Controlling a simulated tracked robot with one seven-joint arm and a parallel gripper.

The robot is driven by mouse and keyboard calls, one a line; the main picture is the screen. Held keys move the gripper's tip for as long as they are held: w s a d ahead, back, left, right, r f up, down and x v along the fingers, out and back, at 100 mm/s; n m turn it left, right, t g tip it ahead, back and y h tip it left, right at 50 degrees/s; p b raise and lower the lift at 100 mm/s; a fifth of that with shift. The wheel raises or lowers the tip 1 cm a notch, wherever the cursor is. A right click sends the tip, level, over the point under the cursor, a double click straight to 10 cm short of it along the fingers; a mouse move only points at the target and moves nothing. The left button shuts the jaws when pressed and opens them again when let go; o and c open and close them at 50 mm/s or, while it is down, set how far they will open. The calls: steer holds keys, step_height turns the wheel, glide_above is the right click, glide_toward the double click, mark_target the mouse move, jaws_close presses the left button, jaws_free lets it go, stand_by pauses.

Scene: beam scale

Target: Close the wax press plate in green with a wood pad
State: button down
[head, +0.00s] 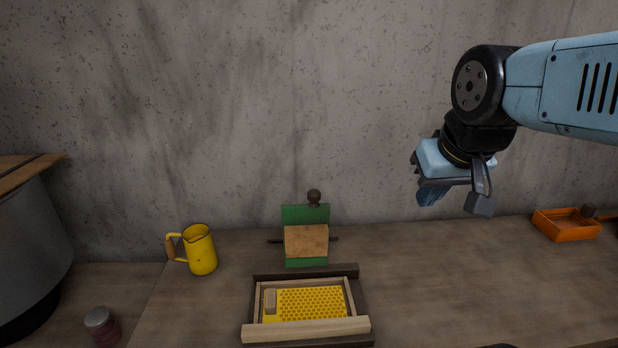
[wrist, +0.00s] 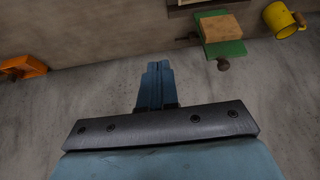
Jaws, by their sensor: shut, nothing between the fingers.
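The wax press plate (head: 305,214) is green with a wood pad (head: 306,241) on its face and a dark round knob on top. It stands upright, open, at the back edge of the press base (head: 359,290). It also shows in the wrist view (wrist: 231,48), at the upper right. The base holds a wood frame with a yellow honeycomb sheet (head: 312,302) and a small wood block at its left. My gripper (head: 428,196) is in the air, right of and above the plate, well apart from it. Its fingers (wrist: 155,70) are together and empty.
A yellow jug (head: 201,250) with a wood handle stands left of the press. A large grey pot (head: 28,245) and a small lidded jar (head: 102,327) are at the far left. An orange tray (head: 566,226) lies at the right. The table right of the press is clear; a concrete wall is behind.

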steer(key=w+a+r+m+g, duration=0.1)
steer(key=w+a+m+g, duration=0.3)
steer(key=w, duration=0.5)
steer(key=w+a+r+m+g, duration=0.1)
steer(key=w+a+m, duration=0.1)
steer(key=w+m, duration=0.5)
steer(key=w+a+r+m+g, duration=0.1)
steer(key=w+a+m+g, duration=0.2)
steer(key=w, duration=0.8)
steer(key=w+a+f+m+g, duration=0.2)
steer(key=w+a+f+m, duration=0.2)
steer(key=w+a, duration=0.25)
steer(key=s+f, duration=0.7)
steer(key=f, duration=0.2)
steer(key=shift+s+f, duration=0.25)
steer(key=shift+f, duration=0.05)
